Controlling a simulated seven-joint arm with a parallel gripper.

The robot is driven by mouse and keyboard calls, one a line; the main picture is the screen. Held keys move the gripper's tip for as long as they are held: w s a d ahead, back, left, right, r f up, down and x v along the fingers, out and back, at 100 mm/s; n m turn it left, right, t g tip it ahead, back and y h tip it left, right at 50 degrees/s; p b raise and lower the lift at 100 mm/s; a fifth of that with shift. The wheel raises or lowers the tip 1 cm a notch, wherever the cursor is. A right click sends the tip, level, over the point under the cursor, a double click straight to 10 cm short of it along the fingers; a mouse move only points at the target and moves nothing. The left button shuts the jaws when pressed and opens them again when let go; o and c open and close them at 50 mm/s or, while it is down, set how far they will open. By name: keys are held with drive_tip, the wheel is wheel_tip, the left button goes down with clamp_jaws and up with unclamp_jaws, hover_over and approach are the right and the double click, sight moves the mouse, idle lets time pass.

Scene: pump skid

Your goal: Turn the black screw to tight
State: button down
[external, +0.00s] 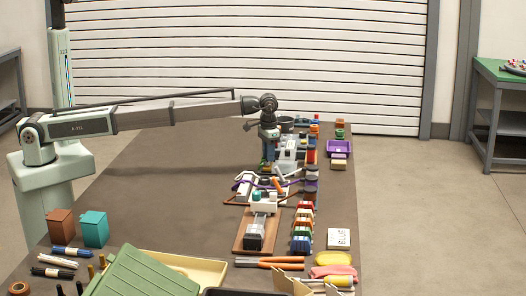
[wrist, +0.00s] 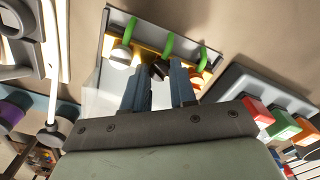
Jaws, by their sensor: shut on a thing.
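In the wrist view the black screw (wrist: 158,70) sits between the tips of my gripper (wrist: 160,80), the middle one of three screw heads in a row. My two blue-grey fingers are shut on it, and they hide part of it. A white-and-dark screw head (wrist: 121,57) is to its left, and another screw head (wrist: 196,80) is to its right. All three are along a yellow strip (wrist: 147,47) with green curved pieces (wrist: 167,45) behind them. In the external view my gripper (external: 268,160) points down at the far part of the bench; the screw is too small to make out there.
Red, green and orange blocks (wrist: 258,112) stand close on the right in the wrist view. A grey frame with a white rod (wrist: 55,60) is on the left. In the external view a purple tray (external: 339,148) stands right of my gripper; the bench (external: 170,170) to its left is clear.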

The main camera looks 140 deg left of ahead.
drive_tip(key=m, duration=0.5)
drive_tip(key=shift+m, duration=0.3)
drive_tip(key=m, duration=0.4)
drive_tip(key=shift+m, duration=0.4)
drive_tip(key=c, duration=0.9)
unclamp_jaws()
